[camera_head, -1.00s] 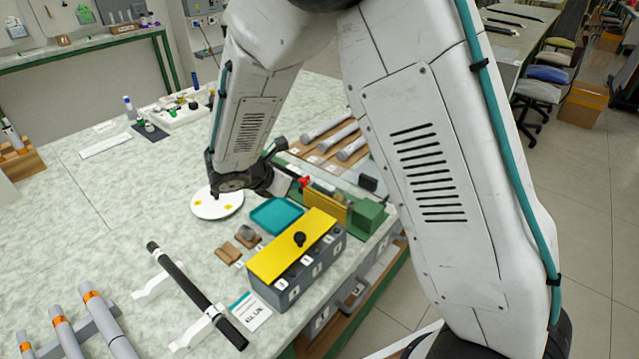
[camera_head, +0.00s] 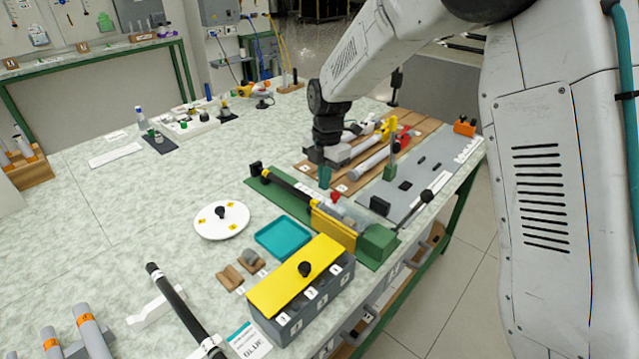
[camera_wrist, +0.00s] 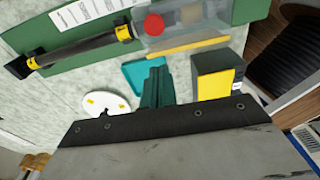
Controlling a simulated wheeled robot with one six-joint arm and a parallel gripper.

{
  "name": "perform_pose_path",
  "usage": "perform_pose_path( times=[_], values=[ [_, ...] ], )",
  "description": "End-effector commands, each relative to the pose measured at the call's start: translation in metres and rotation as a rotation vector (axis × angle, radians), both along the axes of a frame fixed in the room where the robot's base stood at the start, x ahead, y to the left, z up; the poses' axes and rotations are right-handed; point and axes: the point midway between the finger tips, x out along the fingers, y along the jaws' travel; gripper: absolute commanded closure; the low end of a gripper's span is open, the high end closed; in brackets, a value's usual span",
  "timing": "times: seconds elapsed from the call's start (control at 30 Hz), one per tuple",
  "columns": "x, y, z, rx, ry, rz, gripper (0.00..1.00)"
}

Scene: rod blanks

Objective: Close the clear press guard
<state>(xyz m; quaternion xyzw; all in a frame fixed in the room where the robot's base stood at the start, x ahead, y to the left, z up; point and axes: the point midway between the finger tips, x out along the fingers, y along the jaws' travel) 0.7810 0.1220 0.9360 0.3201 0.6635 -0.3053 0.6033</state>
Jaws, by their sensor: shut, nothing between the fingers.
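The press has a green base (camera_head: 262,186) on the bench, with a black rod (camera_head: 290,185) with yellow ends, a yellow plate (camera_head: 333,229) and a green block (camera_head: 379,242). The clear guard (camera_head: 350,214) is a see-through piece behind the yellow plate, with a red knob (camera_head: 336,196). In the wrist view the clear guard (camera_wrist: 182,22) and its red knob (camera_wrist: 153,24) show at the top. I cannot tell how far the guard stands open. My gripper (camera_head: 325,178) has teal fingers, shut and empty, just behind the press and apart from the knob. The fingers also show in the wrist view (camera_wrist: 156,80).
In front of the press are a teal tray (camera_head: 284,238), a white disc (camera_head: 221,220) and a yellow-topped grey box (camera_head: 300,285). Wooden boards with rods (camera_head: 370,160) lie behind it. A grey plate (camera_head: 425,172) lies to the right.

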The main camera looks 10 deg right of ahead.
Motion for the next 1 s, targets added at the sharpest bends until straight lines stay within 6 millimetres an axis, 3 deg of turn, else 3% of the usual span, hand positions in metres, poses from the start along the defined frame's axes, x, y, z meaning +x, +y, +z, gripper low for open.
perform_pose_path(
  times=[0.4, 1.0],
  values=[
    [0.025, -0.032, -0.017, 0.307, 0.246, -0.004, 1.00],
    [0.041, -0.052, -0.040, 0.295, 0.238, 0.002, 1.00]
  ],
)
